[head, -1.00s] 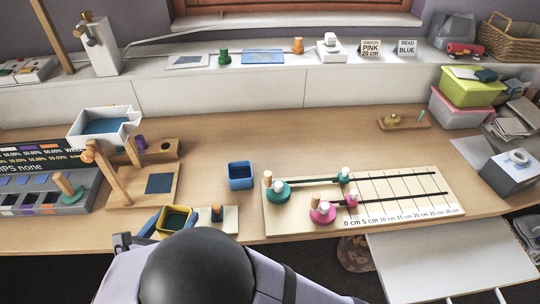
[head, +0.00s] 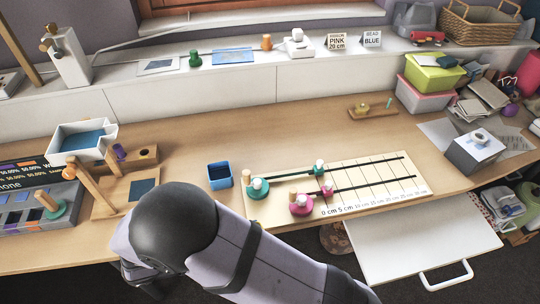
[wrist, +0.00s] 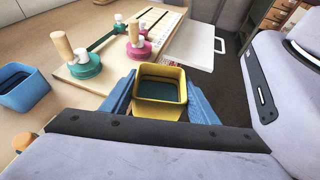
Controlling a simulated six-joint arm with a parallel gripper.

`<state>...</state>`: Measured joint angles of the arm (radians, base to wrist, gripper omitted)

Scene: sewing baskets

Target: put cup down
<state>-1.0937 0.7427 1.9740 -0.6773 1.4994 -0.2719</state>
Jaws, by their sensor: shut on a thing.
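In the wrist view my gripper (wrist: 161,92) is shut on a yellow cup (wrist: 161,72), square and open at the top, with a dark inside. The blue fingers grip it on both sides. The cup is near the table's front edge; I cannot tell whether its base touches anything. The head view hides the cup and fingertips behind my arm. A blue square cup (head: 219,176) stands upright on the table, left of the ribbon board; it also shows in the wrist view (wrist: 22,88), left of my gripper.
The ribbon board (head: 375,178) with pink and green spools lies right of the blue cup. A wooden stand (head: 110,198) and a white tray (head: 80,139) are at the left. A white pull-out shelf (head: 420,245) extends in front. The table's middle back is clear.

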